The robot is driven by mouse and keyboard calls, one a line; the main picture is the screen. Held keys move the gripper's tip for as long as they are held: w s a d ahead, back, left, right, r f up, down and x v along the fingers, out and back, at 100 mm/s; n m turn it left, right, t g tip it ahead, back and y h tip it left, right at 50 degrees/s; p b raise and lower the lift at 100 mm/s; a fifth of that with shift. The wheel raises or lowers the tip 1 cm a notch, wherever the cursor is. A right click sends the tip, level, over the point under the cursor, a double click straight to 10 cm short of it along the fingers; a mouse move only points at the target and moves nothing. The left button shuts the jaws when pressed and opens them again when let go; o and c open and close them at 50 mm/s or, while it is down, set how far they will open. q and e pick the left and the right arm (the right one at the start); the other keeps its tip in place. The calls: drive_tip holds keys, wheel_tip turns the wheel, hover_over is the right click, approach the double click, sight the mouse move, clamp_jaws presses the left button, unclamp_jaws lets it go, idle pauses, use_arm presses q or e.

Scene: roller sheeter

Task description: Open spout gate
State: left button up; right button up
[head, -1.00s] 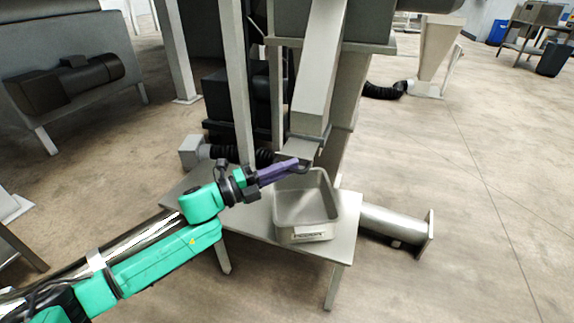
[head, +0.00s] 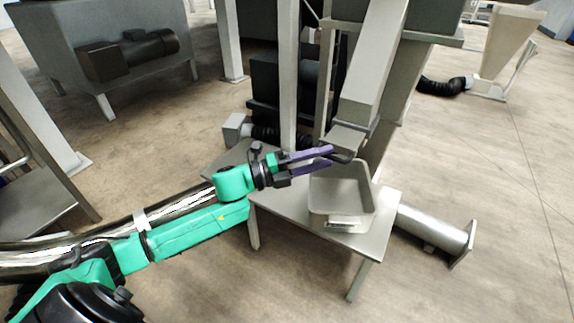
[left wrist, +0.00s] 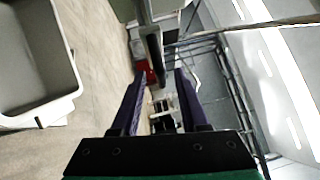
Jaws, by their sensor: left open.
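The spout (head: 372,75) is a sloping grey square chute that comes down from the machine. Its lower end (head: 346,138) is a boxy grey piece above the bin, and a small dark part shows just under it, close to my fingertips. I cannot make out the gate's exact position. My left gripper (head: 331,157) has two purple fingers, apart, with their tips at the spout's lower end. In the left wrist view the fingers (left wrist: 158,85) are spread, and a grey metal bar (left wrist: 150,48) shows ahead between them. Whether they touch it is unclear. My right gripper is out of view.
A grey bin (head: 341,210) with a label stands under the spout on a small metal table (head: 375,240). A metal cylinder (head: 435,232) sticks out at the right. A machine post (head: 289,75) rises behind my gripper.

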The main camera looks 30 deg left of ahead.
use_arm(q)
drive_tip(key=p+v, duration=0.2)
drive_tip(key=v, duration=1)
drive_tip(key=shift+s+a, duration=0.15)
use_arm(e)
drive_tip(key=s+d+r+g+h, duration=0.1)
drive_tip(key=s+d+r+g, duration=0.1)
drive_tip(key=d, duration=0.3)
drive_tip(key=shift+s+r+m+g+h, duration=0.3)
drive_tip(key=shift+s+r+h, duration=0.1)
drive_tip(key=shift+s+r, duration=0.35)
